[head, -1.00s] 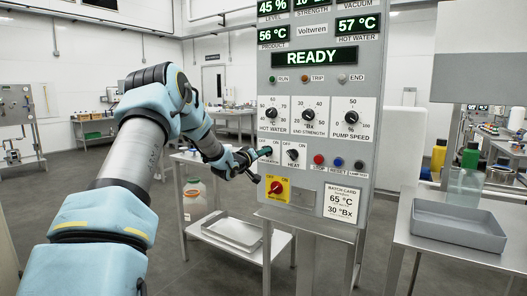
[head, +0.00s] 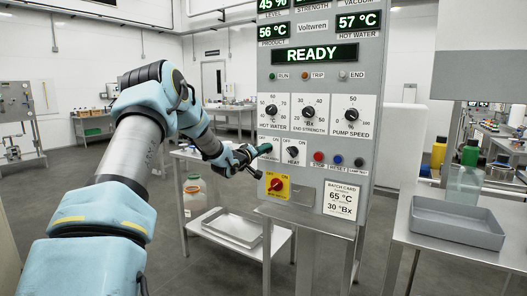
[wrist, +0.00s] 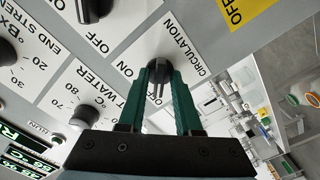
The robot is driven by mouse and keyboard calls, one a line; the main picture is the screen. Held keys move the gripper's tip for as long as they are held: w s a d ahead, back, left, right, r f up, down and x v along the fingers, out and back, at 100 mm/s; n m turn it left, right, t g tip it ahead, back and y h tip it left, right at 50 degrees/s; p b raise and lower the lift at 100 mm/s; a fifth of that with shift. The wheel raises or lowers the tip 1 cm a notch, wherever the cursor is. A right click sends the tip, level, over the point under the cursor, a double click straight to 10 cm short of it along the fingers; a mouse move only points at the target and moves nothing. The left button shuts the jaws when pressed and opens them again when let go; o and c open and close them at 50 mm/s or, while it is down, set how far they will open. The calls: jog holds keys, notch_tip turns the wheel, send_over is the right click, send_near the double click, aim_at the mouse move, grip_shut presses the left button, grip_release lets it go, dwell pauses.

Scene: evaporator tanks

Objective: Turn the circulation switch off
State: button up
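The circulation switch is a round black knob (wrist: 158,70) on a white plate marked CIRCULATION, seen in the wrist view. An ON label (wrist: 120,66) shows beside it. My gripper (wrist: 162,75) has two green fingers, apart, with their tips on either side of the knob. I cannot tell whether they touch it. The lower fingers hide part of the plate, and I cannot tell which label the knob points at. In the head view my gripper (head: 264,149) is at the lower left edge of the grey panel (head: 388,70) and covers the knob.
The heat switch (head: 292,153) is just right of my gripper. Below it is a red switch on a yellow plate (head: 277,187). Dials, including hot water (head: 271,111), sit above. A metal table with a grey tray (head: 458,222) stands at the right. Open floor lies at the left.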

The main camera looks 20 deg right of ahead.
jog(key=shift+o, duration=0.7)
jog(key=b+v, duration=0.2)
jog(key=v, duration=0.8)
jog(key=shift+s+a+b, duration=0.3)
jog(key=shift+b, duration=0.1)
